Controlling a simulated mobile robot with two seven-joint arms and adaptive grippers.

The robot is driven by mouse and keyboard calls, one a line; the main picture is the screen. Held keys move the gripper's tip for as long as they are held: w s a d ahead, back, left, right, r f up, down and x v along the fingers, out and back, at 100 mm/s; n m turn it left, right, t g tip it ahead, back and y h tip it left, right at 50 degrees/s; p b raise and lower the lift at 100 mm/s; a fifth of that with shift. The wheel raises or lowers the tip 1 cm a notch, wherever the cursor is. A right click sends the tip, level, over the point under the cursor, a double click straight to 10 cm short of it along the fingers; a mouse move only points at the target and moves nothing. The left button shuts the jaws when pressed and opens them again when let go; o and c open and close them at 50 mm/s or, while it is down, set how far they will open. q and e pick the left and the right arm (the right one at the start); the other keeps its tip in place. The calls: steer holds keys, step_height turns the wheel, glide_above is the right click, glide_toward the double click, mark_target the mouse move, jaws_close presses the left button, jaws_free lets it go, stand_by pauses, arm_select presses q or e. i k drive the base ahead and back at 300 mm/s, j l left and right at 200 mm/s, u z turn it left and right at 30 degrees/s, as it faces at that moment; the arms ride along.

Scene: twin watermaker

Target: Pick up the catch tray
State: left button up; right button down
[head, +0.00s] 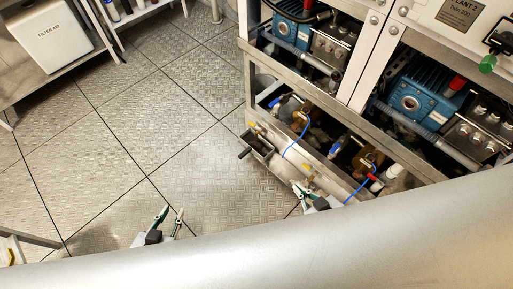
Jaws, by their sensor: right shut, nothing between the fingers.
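The catch tray appears to be the small open metal box (257,146) at the left end of the watermaker's lower frame, with a dark handle (244,154) sticking out to the left. I cannot tell what is inside it. My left gripper (173,214) is open and empty above the floor, below and left of the tray, well apart from it. My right gripper (297,187) is shut and empty near the lower frame's front, below and right of the tray. It is apart from the tray.
The watermaker rack (345,108) holds blue pumps (415,97), pipes and blue hoses on the right. A white filter aid bin (47,36) sits on a shelf at the upper left. The tiled floor (130,120) is clear. A large pale cylinder crosses the bottom.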

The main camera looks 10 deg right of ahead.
mark_target(259, 146)
steer(key=i+j, duration=0.25)
steer(key=j, duration=0.15)
steer(key=i+j, duration=0.25)
steer(key=i+j+z, duration=0.15)
steer(key=j, duration=0.15)
steer(key=i+j+z, duration=0.2)
steer(key=j+z, duration=0.15)
steer(key=j, duration=0.25)
steer(key=z, duration=1.85)
